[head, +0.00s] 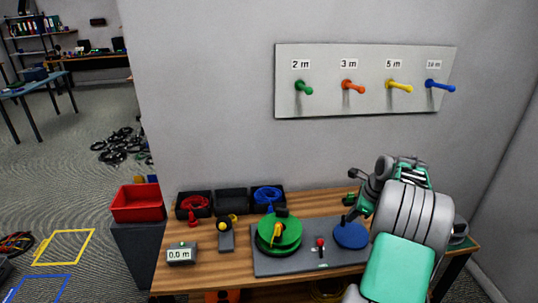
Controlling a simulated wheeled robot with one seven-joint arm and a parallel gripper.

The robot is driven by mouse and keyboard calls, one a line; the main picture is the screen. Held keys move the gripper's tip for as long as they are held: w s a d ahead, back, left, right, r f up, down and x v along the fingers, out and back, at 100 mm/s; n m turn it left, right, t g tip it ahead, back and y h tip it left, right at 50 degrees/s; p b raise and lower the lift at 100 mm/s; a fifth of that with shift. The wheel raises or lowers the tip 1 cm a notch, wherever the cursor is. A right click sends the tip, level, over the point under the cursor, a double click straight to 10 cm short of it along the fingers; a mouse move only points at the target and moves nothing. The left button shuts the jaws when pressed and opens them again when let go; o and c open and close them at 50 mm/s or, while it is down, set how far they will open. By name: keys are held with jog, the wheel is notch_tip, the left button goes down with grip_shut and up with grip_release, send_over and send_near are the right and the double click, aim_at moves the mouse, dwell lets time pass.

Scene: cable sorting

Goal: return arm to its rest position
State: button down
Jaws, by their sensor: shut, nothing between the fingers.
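My gripper (353,190) is at the right end of the workbench, above the blue disc. It is shut with nothing in it. My arm covers the right part of the bench. A green reel (280,235) sits on a grey base plate (275,266) on the wooden bench (160,265). A blue disc (351,236) sits at the right of the same plate, with a small red-topped lever (320,243) between them.
A pegboard (325,103) with green, orange, yellow and blue pegs hangs on the wall. Black bins with red cable (195,203) and blue cable (268,194) stand at the bench's back. A length display (180,255) is front left. A red bin (136,202) stands left.

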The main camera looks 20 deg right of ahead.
jog(key=s+a+f+n+g, duration=0.2)
jog(key=s+a+f+n, duration=0.2)
jog(key=s+n, duration=0.35)
jog(key=s+a+f+n+g, duration=0.2)
jog(key=s+a+f+n, duration=0.25)
jog(key=s+n, duration=0.35)
jog(key=s+a+r+n+h, duration=0.1)
jog(key=s+a+r+n, duration=0.15)
jog(key=a+r, duration=0.45)
jog(key=s+a+r+n+h, duration=0.15)
jog(key=a+n, duration=0.25)
jog(key=a, duration=0.6)
jog(key=w+a+r+n+t, duration=0.2)
jog(key=a+r, duration=0.3)
jog(key=a, duration=0.1)
jog(key=w+a+r+n+t+y, duration=0.1)
jog(key=w+a+r+n+t, duration=0.1)
jog(key=a+r, duration=0.3)
jog(key=shift+w+a+n, duration=0.15)
jog(key=shift+a+n, duration=0.45)
jog(key=shift+a, duration=0.4)
jog(key=shift+r, duration=0.1)
